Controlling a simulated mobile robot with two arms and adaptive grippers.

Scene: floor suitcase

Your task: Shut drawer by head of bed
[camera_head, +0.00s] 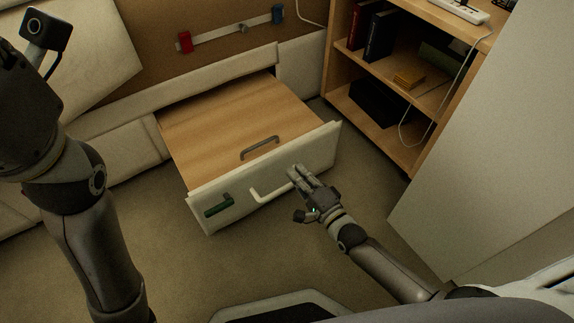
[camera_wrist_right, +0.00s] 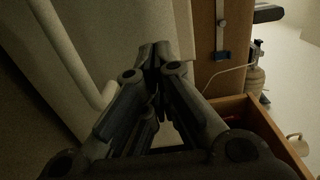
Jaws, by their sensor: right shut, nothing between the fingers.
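The drawer (camera_head: 255,172) is pulled out from the base of the bed. Its cream front carries a white bar handle (camera_head: 262,195) and a green handle (camera_head: 218,206). A wooden panel (camera_head: 225,115) with a grey handle (camera_head: 260,147) covers the drawer's top. My right gripper (camera_head: 298,175) is shut and empty at the drawer front, by the right end of the white handle. In the right wrist view its closed fingers (camera_wrist_right: 158,70) are close to the pale front, with the white handle (camera_wrist_right: 75,60) to the left. I cannot tell whether they touch. My left gripper's fingers are out of view.
A wooden shelf unit (camera_head: 398,140) with books stands right of the drawer, and a pale panel (camera_head: 500,150) stands nearer on the right. A rail (camera_head: 230,32) with red and blue pieces is behind. Carpet (camera_head: 165,235) in front of the drawer is clear.

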